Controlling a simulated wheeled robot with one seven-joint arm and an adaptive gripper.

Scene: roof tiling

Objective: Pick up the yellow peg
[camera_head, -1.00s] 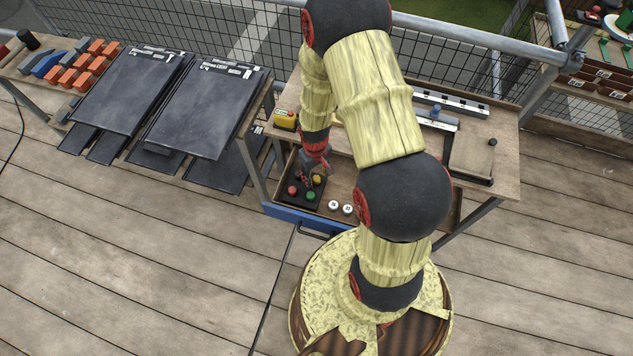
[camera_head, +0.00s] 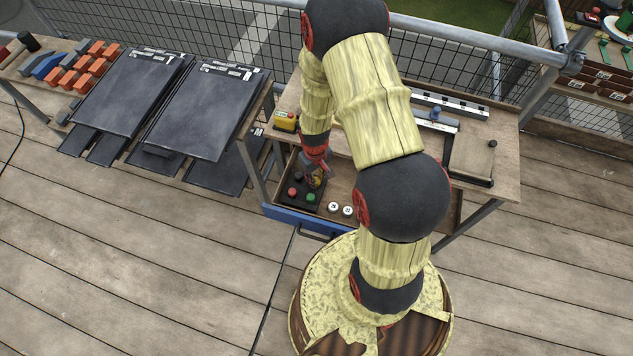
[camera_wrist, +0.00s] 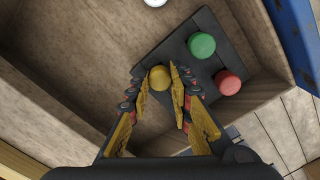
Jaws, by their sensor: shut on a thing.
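The yellow peg (camera_wrist: 160,77) is between my fingertips in the wrist view, and my gripper (camera_wrist: 160,82) is shut on it. In the head view my gripper (camera_head: 315,174) is low over the drawer and largely hides the peg. The peg is at the dark holder block (camera_wrist: 178,50); I cannot tell whether it is lifted. A green peg (camera_wrist: 201,45) and a red peg (camera_wrist: 228,82) stand in the same block, right of my fingers in the wrist view.
The block lies in the open wooden drawer with a blue front (camera_head: 290,215). Two white round pieces (camera_head: 340,208) lie to its right. A yellow switch box (camera_head: 285,121) stands on the bench above. Dark roof panels (camera_head: 207,110) lie to the left.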

